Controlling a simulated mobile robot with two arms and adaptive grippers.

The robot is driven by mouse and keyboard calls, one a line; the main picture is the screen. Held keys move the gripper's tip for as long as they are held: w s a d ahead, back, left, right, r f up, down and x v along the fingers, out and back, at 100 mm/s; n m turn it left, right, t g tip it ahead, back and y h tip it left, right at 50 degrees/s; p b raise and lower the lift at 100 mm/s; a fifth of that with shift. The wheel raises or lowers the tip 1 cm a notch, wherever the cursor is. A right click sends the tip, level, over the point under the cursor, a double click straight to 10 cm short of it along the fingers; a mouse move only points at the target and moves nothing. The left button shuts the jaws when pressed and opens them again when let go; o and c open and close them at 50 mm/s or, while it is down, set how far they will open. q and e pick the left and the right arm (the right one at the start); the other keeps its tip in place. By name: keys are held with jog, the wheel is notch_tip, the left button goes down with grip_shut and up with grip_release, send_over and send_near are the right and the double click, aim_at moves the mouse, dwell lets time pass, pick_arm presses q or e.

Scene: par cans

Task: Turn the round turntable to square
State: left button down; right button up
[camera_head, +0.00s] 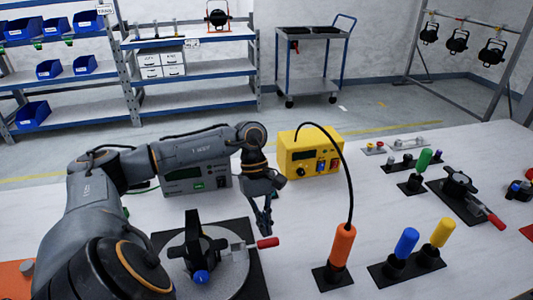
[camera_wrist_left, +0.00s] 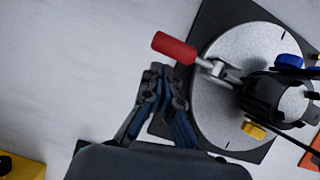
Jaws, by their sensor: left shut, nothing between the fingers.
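The round turntable (camera_head: 235,275) is a grey speckled disc on a black square base at the front left of the table. It carries a black fixture (camera_head: 203,240) with a blue knob (camera_head: 201,277), and a lever with a red handle (camera_head: 268,243) sticks out to the right. My left gripper (camera_head: 264,228) is shut and empty above the table, close to the red handle. In the left wrist view the fingertips (camera_wrist_left: 163,72) are just below the red handle (camera_wrist_left: 174,47), apparently apart from it, beside the disc (camera_wrist_left: 215,115). My right gripper is not in view.
A yellow power box (camera_head: 312,155) and a grey instrument (camera_head: 195,180) stand behind. An orange-handled tool (camera_head: 342,245) with a black cable stands right of the turntable. Blue (camera_head: 406,242) and yellow (camera_head: 442,232) handles and a black clamp (camera_head: 460,190) are farther right.

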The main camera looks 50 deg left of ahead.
pick_arm(q)
jog(key=shift+d, duration=0.25)
jog(key=shift+r, duration=0.1)
dwell(0.4)
jog(key=v, duration=1.2)
